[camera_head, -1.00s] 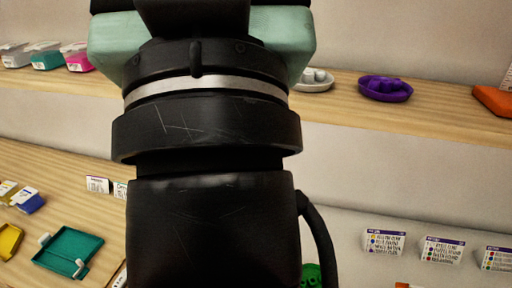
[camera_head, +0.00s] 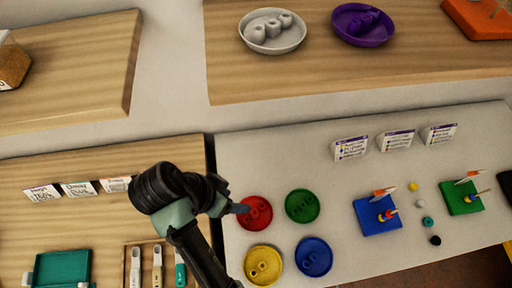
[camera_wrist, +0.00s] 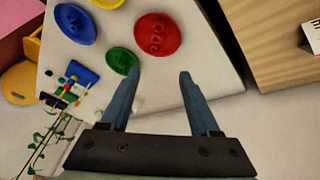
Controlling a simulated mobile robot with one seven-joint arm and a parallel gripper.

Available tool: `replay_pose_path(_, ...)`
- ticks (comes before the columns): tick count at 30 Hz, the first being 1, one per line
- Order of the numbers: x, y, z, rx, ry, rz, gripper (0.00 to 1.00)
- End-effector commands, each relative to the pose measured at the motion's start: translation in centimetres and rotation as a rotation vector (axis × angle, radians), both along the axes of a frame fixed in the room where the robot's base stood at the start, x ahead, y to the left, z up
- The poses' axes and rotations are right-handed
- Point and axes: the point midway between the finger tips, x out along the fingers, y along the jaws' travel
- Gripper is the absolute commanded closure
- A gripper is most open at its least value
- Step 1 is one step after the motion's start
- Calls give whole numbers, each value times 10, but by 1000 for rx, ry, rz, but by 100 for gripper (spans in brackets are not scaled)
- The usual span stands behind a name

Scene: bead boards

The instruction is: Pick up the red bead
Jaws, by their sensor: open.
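A red dish (camera_head: 255,226) with several red, bead-like lumps (camera_head: 258,209) stands on the white table; which lump is a separate bead I cannot tell. The dish (camera_wrist: 173,45) and its lumps (camera_wrist: 155,38) also show in the wrist view, ahead of the fingertips. A small reddish piece (camera_head: 391,212) sits on the blue board (camera_head: 372,222). My gripper (camera_wrist: 159,74) is open, with its two blue-grey fingers apart and nothing between them. In the head view my gripper (camera_head: 241,209) is at the left edge of the red dish; its height above it is unclear.
Green (camera_head: 302,206), yellow (camera_head: 263,281) and blue (camera_head: 314,271) dishes stand close to the red one. Several loose beads, including a yellow one (camera_head: 413,187), lie between the blue board and a green board (camera_head: 463,205). Label cards (camera_head: 397,141) stand behind.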

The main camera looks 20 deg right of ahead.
Motion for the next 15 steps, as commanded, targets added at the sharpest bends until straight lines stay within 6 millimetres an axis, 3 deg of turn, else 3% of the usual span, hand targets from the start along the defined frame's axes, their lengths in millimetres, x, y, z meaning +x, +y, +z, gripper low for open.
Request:
replay_pose_path(3, -7, -4, -13, -7, 23, -23, 37)
replay_pose_path(15, -7, -29, -63, -4, 22, -19, 37)
